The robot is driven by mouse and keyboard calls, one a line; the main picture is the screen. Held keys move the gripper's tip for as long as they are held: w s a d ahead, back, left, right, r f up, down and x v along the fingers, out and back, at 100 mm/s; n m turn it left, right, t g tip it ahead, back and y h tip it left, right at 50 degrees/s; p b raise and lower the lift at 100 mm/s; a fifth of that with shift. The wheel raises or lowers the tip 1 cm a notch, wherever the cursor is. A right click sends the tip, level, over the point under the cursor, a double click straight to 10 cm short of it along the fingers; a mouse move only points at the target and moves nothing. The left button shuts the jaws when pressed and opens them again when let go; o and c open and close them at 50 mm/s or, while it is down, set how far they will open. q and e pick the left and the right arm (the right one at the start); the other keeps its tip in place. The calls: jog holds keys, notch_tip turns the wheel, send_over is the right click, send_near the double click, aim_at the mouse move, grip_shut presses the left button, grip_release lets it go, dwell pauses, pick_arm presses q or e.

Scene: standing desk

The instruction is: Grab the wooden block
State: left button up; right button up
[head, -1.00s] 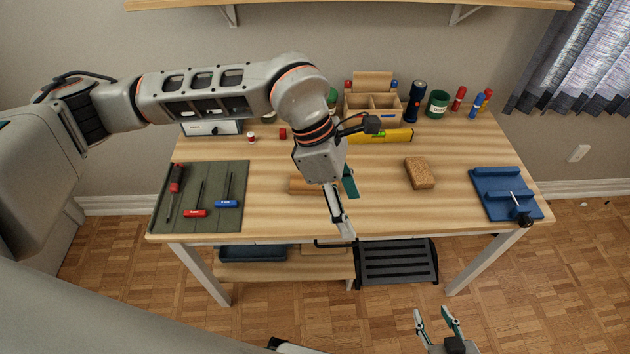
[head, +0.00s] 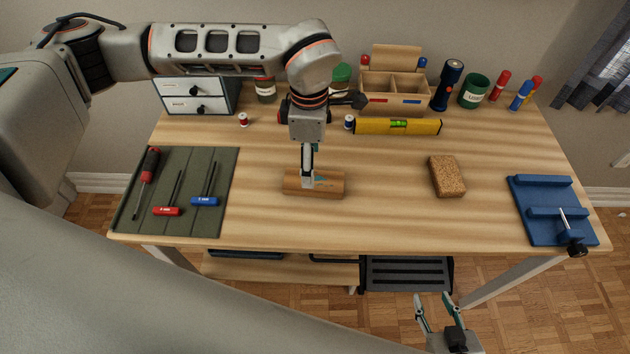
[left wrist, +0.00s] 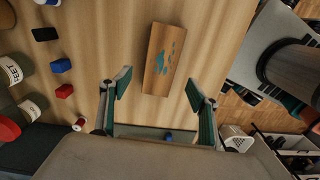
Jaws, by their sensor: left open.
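The wooden block (head: 332,187) lies on the desk near its front middle. In the left wrist view the block (left wrist: 158,75) shows a teal print on its top face. My left gripper (head: 308,182) points down over the block and covers part of it in the head view. In the left wrist view my left gripper (left wrist: 158,84) is open, with one finger to each side of the block's near end and no visible contact. How high the fingertips are above the desk is unclear. My right gripper (head: 436,305) is open and empty, low in front of the desk.
A green mat (head: 190,222) with several tools lies left of the block. A cork-like brown block (head: 446,176) and a blue fixture (head: 545,205) are to the right. A yellow level (head: 375,127) and wooden organizer (head: 392,104) stand behind. Desk around the block is clear.

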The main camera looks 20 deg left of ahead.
pick_arm(q)
jog(key=f, duration=0.4)
jog(key=shift+d+f, duration=0.3)
jog(key=shift+d, duration=0.1)
jog(key=shift+f, duration=0.6)
jog(key=c, duration=1.3)
